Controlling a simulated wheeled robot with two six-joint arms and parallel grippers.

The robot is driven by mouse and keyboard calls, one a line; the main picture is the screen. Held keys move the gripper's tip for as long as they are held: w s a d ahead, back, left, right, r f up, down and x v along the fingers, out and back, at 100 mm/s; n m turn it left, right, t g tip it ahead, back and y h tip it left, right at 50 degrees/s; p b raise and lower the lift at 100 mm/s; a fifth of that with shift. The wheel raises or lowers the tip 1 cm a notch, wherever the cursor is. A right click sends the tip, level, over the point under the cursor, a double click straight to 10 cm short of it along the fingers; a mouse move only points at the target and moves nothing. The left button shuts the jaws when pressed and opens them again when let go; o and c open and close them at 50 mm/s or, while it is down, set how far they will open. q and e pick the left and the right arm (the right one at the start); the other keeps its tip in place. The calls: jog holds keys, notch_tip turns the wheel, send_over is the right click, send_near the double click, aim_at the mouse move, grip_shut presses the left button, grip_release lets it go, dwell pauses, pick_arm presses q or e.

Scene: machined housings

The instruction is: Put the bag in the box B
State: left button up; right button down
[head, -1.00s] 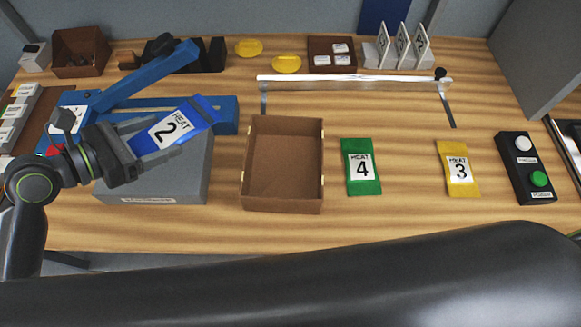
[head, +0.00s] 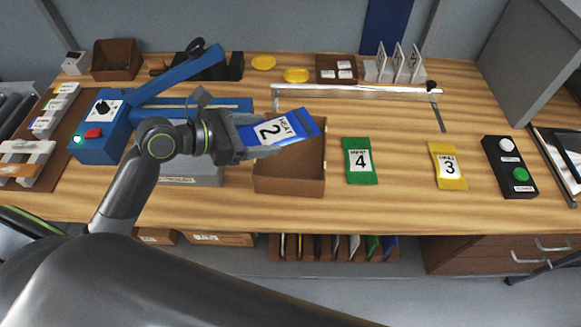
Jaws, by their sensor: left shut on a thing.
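A blue bag (head: 296,127) with a white label reading "HEAT 2" is held in my left gripper (head: 240,137), which is shut on its left end. The bag is tilted and hangs above an open brown box (head: 289,187), covering the box's back left part. No letter B can be read on the box. A green bag (head: 360,177) marked 4 and a yellow bag (head: 447,182) marked 3 lie flat on the table to the right of the box. My right gripper is not in view.
A blue sealing machine (head: 106,108) with a long lever and a grey block (head: 180,176) stand left of the box. A metal rail (head: 350,91) runs behind it. A black button box (head: 511,165) is at the right. Table between box and green bag is clear.

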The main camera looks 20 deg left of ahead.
aim_at(287, 117)
pick_arm(q)
jog(key=shift+n+t+y, duration=0.5)
jog(key=shift+n+y, duration=0.3)
jog(key=w+p, duration=0.1)
jog(key=w, duration=0.1)
jog(key=w+d, duration=0.1)
jog(key=w, duration=0.1)
jog(key=shift+d+r+p, duration=0.1)
jog(key=shift+d+p, duration=0.1)
jog(key=shift+p, duration=0.2)
jog(key=shift+n+t+y, duration=0.4)
jog(key=shift+n+y, duration=0.2)
jog(key=x, duration=0.1)
jog(key=p+x, duration=0.1)
jog(key=x, duration=0.2)
jog(key=shift+w+d+r+p, duration=0.15)
jog(key=shift+w+p, duration=0.2)
jog(key=shift+w, duration=0.2)
jog(key=shift+w+d, duration=0.1)
jog(key=shift+d, duration=0.15)
jog(key=shift+d+f, duration=0.1)
jog(key=shift+f, duration=0.15)
notch_tip(287, 117, down, 10)
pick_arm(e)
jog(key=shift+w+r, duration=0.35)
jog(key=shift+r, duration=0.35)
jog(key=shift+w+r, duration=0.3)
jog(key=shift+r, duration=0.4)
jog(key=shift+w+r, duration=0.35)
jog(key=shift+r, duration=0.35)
